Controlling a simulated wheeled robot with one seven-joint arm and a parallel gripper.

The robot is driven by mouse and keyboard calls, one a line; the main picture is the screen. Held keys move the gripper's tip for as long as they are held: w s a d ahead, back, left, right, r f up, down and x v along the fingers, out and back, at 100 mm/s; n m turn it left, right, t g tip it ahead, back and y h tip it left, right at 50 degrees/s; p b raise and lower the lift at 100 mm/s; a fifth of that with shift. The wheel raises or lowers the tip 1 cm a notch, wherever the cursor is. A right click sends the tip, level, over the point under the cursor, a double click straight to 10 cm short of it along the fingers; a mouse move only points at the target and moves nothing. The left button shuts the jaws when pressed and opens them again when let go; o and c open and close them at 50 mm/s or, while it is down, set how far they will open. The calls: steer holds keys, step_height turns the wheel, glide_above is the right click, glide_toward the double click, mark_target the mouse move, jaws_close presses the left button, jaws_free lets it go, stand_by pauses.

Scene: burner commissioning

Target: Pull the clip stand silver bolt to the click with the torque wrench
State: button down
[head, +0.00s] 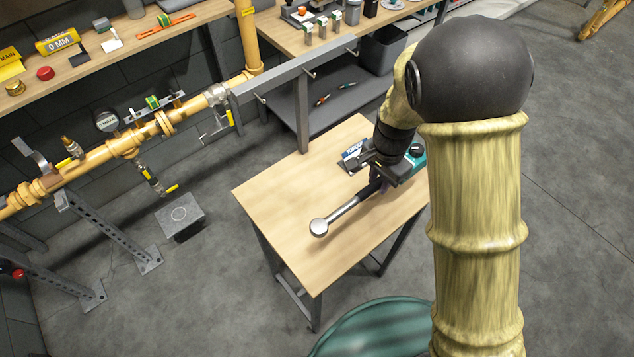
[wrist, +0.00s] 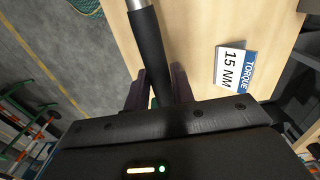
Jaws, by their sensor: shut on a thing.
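The torque wrench has a round silver head (head: 319,228) and a silver shaft, and lies along or just above the wooden table; I cannot tell if it touches. Its black handle (wrist: 151,50) runs between my fingers in the wrist view. My gripper (wrist: 158,88) is shut on that handle. In the head view my gripper (head: 374,184) is over the table, partly hidden by my arm. A pipe stand with splayed grey legs (head: 80,212) is at the left, apart from the wrench. The silver bolt is too small to make out.
The wooden table (head: 275,190) is mostly bare; a "TORQUE 15 NM" card (wrist: 230,68) lies on it, beside the wrench. A yellow pipe (head: 95,158) with valves crosses the left. A grey block (head: 180,215) is below it. A grey rail with hooks (head: 290,75) reaches near the table's back.

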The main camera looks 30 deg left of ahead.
steer(key=w+d+f+n, duration=0.1)
steer(key=w+d+f, duration=0.1)
steer(key=d, duration=0.6)
steer(key=w+d+f+n, duration=0.2)
steer(key=d+f, duration=0.2)
steer(key=d, duration=0.4)
steer(key=w+d+f+n, duration=0.1)
steer(key=w+d+f, duration=0.2)
steer(key=d, duration=0.6)
steer(key=shift+f, duration=0.35)
